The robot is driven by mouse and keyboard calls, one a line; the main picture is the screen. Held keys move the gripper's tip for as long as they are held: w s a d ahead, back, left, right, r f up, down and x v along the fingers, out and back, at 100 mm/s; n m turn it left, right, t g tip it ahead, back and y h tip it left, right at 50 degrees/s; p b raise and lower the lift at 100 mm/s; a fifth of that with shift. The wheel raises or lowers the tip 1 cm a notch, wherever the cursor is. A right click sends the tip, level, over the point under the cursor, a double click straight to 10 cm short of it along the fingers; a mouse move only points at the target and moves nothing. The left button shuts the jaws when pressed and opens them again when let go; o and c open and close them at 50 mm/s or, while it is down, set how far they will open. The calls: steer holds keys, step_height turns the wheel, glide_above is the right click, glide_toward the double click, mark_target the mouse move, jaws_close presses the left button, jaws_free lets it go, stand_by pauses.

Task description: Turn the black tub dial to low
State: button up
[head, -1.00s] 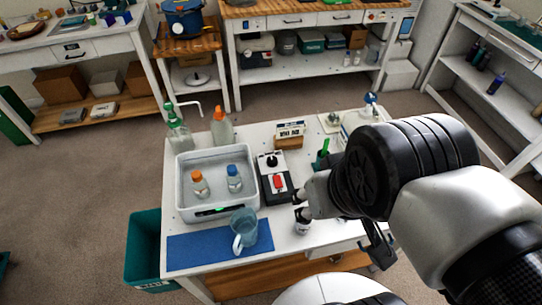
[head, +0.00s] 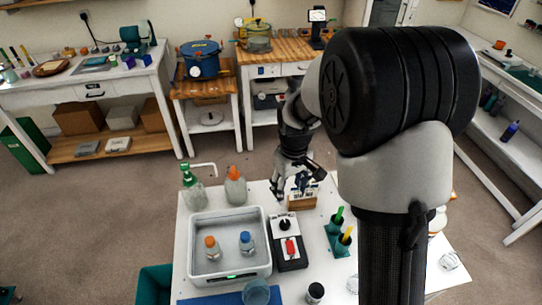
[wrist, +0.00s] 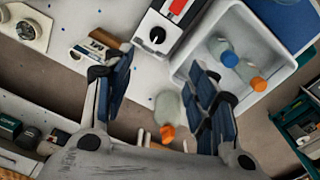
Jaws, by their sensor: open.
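The black dial (head: 284,224) sits on the white upper part of a control box (head: 291,257), behind a red switch (head: 290,247). In the wrist view the dial (wrist: 157,36) shows near the top, with the red switch beyond it. The box stands right of the white tub (head: 229,276), which holds an orange-capped and a blue-capped bottle. My gripper (head: 297,184) is open and empty above the table's back edge, behind the dial and apart from it. In the wrist view its two fingers (wrist: 153,85) are spread wide. I cannot read the dial's markings.
A small labelled box (head: 302,200) stands under my gripper at the back edge. An orange-topped bottle (head: 235,188) and a green-topped spray bottle (head: 192,188) stand behind the tub. A green holder (head: 340,242) with upright tools is right of the control box.

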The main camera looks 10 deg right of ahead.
step_height(320, 180, down, 3)
steer(key=w, duration=0.2)
steer(key=b, duration=0.3)
glide_toward(285, 223)
steer(key=shift+n, duration=0.3)
steer(key=f, duration=0.8)
steer(key=shift+w+f, duration=0.2)
steer(key=shift+f, duration=0.15)
steer(key=shift+c, duration=0.5)
steer(key=c, duration=1)
